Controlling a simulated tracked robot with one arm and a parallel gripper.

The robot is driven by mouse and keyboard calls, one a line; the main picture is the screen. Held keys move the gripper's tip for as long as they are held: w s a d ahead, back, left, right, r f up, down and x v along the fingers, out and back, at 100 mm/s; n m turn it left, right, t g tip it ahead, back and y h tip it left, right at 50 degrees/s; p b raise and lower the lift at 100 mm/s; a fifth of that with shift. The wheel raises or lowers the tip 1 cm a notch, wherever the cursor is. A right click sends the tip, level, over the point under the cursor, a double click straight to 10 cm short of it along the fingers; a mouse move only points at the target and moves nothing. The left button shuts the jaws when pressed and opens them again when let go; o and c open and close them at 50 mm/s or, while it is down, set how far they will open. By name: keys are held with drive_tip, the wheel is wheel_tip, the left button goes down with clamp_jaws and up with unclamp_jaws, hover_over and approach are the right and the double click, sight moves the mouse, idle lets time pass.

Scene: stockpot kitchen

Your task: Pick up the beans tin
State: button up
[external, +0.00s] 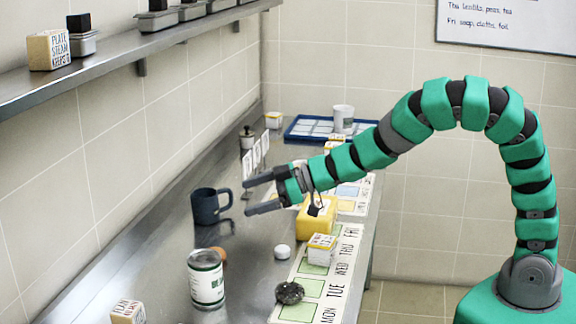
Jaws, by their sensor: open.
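A white tin with a green band and a dark label (206,279) stands upright on the steel counter, near the front of the picture. It looks like the beans tin, but its lettering is too small to read for certain. My gripper (248,196) is open and empty, its two dark fingers pointing left above the counter. It is behind and above the tin in the picture, clear of it, with its fingertips close to a dark blue mug (210,206).
A yellow block (316,220) stands under my wrist. A small box (321,249), a white round item (282,251) and a dark lumpy item (289,293) are right of the tin. A brown round item sits partly behind the tin. A shelf (110,78) runs along the left wall.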

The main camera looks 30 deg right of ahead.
sight(205, 274)
drive_tip(key=s+a+f+n+g, duration=0.2)
drive_tip(key=s+a+f+g, duration=0.2)
drive_tip(key=s+f, duration=0.5)
drive_tip(key=shift+y, duration=0.3)
drive_tip(key=x, duration=0.4)
drive_tip(key=r+x, duration=0.1)
drive_tip(key=x, duration=0.8)
drive_tip(key=shift+s+a+r, duration=0.15)
drive_tip(key=shift+s+a, duration=0.1)
drive_tip(key=shift+a, duration=0.25)
drive_tip(key=shift+c, duration=0.3)
